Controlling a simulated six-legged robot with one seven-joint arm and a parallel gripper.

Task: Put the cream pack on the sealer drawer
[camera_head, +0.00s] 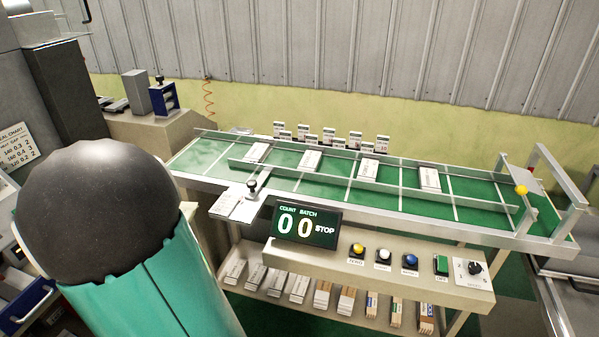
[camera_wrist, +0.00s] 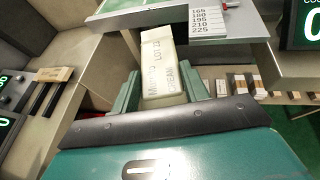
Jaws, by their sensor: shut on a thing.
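In the wrist view, my gripper (camera_wrist: 162,80) is shut on the cream pack (camera_wrist: 161,62), a pale box with dark lettering that reads "LOT" and "CREAM". The pack sits between the two green fingers and sticks out beyond them; its near end is hidden behind the gripper's dark edge. In the head view, my dark round joint and green arm link cover the lower left, and neither gripper nor pack shows. I cannot make out the sealer drawer for certain in either view. A sealing chart (camera_head: 17,148) hangs at the head view's left edge.
A green conveyor (camera_head: 210,153) with rails carries several pale packs. A counter display (camera_head: 306,223) reads 0 0 STOP above a button panel (camera_head: 465,295). A lower shelf (camera_head: 350,316) holds several boxes. The wrist view shows a size plate (camera_wrist: 208,20) ahead and green digital displays (camera_wrist: 8,127) at left.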

